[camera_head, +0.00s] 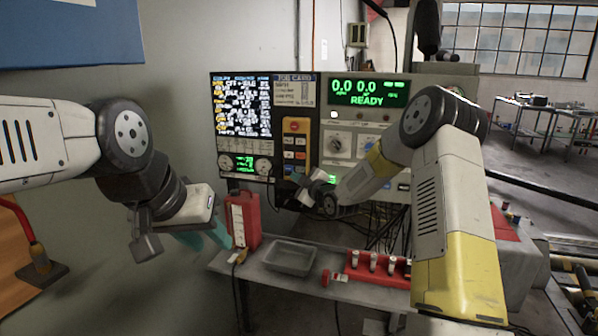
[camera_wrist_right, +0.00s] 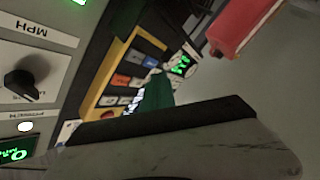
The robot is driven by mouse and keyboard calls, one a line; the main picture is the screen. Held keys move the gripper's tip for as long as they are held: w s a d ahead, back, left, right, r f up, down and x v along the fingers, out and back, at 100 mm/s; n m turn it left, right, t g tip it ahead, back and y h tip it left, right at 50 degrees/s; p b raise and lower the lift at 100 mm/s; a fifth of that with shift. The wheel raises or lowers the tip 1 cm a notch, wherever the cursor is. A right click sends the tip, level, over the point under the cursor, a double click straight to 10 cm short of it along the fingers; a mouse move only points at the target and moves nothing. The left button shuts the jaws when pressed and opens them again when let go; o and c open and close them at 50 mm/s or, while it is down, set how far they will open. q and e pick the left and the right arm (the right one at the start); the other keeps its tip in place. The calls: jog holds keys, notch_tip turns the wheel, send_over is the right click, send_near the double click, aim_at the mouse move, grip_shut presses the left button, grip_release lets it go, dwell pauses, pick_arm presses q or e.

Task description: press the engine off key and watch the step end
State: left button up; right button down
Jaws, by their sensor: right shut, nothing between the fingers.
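The key panel (camera_head: 296,150) has a yellow frame, a red button at its top and rows of orange, white and blue keys. It also shows turned on its side in the right wrist view (camera_wrist_right: 99,87). The key labels are too small to read, so I cannot tell which is engine off. My right gripper (camera_head: 297,190) is shut and empty at the lower end of the panel. Its green fingertip (camera_wrist_right: 156,92) overlaps the lower keys; I cannot tell whether it touches one. My left gripper (camera_head: 190,238) hangs at the left, away from the panel; its finger gap is unclear.
The green display (camera_head: 368,93) reads 0.0 0.0 READY. A text screen (camera_head: 242,105) stands left of the panel. Below are a red case (camera_head: 243,220), a grey tray (camera_head: 290,257) and a red rack (camera_head: 375,268) on a bench. Dark cables hang under the console.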

jog(key=shift+s+a, duration=0.25)
jog(key=shift+s, duration=0.7)
dwell(1.5)
